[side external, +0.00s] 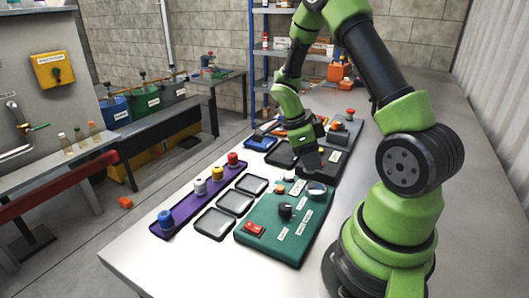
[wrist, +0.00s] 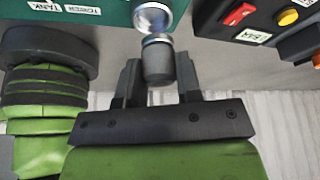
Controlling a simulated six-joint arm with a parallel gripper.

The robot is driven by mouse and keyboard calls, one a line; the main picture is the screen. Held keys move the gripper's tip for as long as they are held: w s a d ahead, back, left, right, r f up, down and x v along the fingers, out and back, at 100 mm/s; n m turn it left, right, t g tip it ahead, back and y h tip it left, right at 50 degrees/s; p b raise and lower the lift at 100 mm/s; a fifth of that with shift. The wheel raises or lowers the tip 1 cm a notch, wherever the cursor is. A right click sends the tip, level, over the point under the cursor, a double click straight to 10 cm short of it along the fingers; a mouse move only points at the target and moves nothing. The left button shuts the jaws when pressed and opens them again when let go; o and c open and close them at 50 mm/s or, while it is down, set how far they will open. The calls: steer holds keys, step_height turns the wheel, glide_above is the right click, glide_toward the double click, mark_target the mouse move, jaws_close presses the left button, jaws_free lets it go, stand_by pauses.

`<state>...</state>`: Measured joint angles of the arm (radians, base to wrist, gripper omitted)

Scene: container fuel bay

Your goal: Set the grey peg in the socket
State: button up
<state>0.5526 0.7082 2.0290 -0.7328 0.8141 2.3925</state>
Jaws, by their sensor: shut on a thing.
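My gripper (wrist: 158,84) is shut on the grey peg (wrist: 159,68), a short dark-grey cylinder between the two black fingers in the wrist view. A shiny metal ring (wrist: 152,16), which looks like the socket, lies just beyond the peg's bright end at the edge of the green panel (wrist: 110,14). I cannot tell whether they touch. In the side view my gripper (side external: 312,165) hangs above the far end of the green panel (side external: 268,243), close to the ring (side external: 317,188). The peg cannot be made out there.
A purple tray (side external: 184,207) with blue, white, yellow and red capped pieces lies left of several shallow dark trays (side external: 215,224). The green panel carries a red switch (side external: 254,228) and a black knob (side external: 286,211). A dark box with buttons (wrist: 262,22) stands nearby. The front-left bench is clear.

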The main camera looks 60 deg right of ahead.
mark_target(316, 192)
steer(key=shift+s+d+m+y, duration=0.1)
steer(key=shift+s+m+y, duration=0.3)
steer(key=shift+s+m, duration=0.6)
steer(key=shift+s+f, duration=0.15)
steer(key=shift+f, duration=2)
steer(key=shift+f, duration=0.7)
steer(key=o, duration=1.4)
step_height(316, 192, up, 8)
